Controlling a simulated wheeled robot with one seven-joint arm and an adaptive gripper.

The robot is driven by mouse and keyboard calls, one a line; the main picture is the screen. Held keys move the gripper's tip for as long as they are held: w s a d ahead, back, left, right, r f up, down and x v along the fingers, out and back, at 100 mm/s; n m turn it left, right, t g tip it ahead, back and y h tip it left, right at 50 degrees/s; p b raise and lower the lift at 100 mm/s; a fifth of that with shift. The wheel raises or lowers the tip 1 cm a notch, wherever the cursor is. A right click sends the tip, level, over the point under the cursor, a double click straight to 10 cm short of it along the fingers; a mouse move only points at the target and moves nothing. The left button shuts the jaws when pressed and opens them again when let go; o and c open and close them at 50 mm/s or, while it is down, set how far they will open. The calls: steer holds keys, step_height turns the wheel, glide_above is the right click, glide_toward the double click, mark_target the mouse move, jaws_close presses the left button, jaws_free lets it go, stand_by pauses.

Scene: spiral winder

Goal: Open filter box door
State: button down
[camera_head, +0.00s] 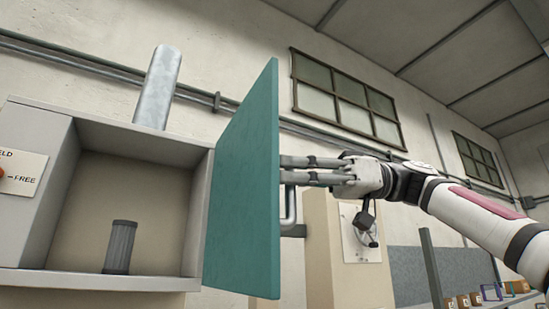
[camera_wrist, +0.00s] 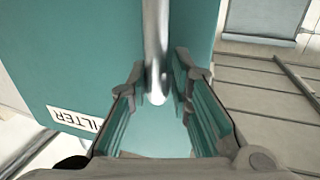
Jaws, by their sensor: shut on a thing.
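The filter box (camera_head: 110,283) is a grey box at the left of the head view, with its inside showing. Its teal door (camera_head: 243,190) stands swung out, hinged at the box's right side. A dark grey ribbed filter cylinder (camera_head: 119,247) stands upright inside. My gripper (camera_head: 290,169) is at the door's outer face, at the metal handle (camera_head: 289,208). In the wrist view the handle bar (camera_wrist: 156,50) runs between the fingers of my gripper (camera_wrist: 168,90), which is shut on it. The door also shows there, with a white "FILTER" label (camera_wrist: 75,121).
A panel with "FREE" lettering (camera_head: 21,173) is left of the box opening. A metal pipe (camera_head: 157,88) rises above the box. A beige cabinet (camera_head: 342,255) stands behind the handle. A shelf with small boxes (camera_head: 490,298) is at the lower right.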

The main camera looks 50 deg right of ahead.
steer(key=shift+d, duration=1.15)
steer(key=c, duration=1.6)
jaws_free()
steer(key=shift+w, duration=0.15)
steer(key=shift+o, duration=0.2)
steer(key=shift+s, duration=0.2)
steer(key=v, duration=1.1)
steer(key=shift+s+d, duration=0.3)
